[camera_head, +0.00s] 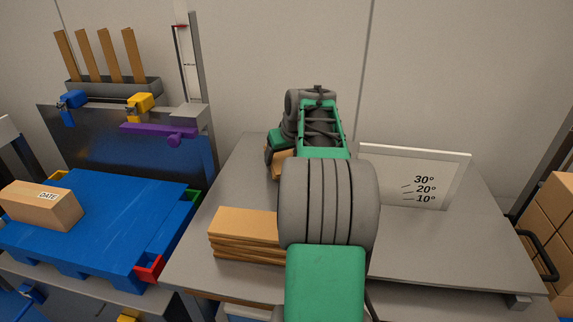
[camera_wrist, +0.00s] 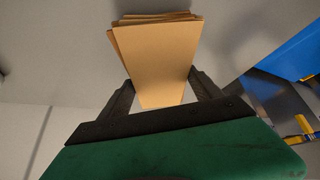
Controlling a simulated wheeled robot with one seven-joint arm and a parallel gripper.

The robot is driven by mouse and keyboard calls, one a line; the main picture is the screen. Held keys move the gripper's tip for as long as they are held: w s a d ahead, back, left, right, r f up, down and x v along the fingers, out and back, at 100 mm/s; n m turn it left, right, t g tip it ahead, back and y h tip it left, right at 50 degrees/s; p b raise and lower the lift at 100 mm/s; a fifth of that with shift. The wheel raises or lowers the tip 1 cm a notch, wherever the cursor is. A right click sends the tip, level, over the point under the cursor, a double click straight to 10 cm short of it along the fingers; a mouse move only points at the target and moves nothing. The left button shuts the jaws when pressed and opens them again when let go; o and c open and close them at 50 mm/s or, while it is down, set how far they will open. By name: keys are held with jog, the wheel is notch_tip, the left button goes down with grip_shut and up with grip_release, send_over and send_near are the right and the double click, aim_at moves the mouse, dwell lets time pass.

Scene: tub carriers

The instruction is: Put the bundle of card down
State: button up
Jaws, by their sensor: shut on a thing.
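My gripper (camera_wrist: 163,84) is shut on a bundle of card (camera_wrist: 158,50), with one dark finger on each side of it in the wrist view. The bundle is tan, with several layers showing at its far end. In the head view my green and grey arm hides most of the gripper. Only a small tan part of the held bundle (camera_head: 281,165) shows left of my arm, over the back of the grey table (camera_head: 430,255). I cannot tell whether the bundle touches the table.
A stack of tan card (camera_head: 245,222) lies at the table's front left, beside my arm. A white angle board (camera_head: 415,178) stands at the back right. A blue pallet (camera_head: 95,225) with a labelled carton (camera_head: 40,206) is left. The table's right side is clear.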

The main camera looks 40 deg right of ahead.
jog(key=shift+f, duration=0.4)
jog(key=shift+f, duration=0.1)
jog(key=o, duration=1.7)
jog(key=p+v, duration=0.3)
jog(key=v, duration=0.9)
jog(key=shift+w, duration=0.1)
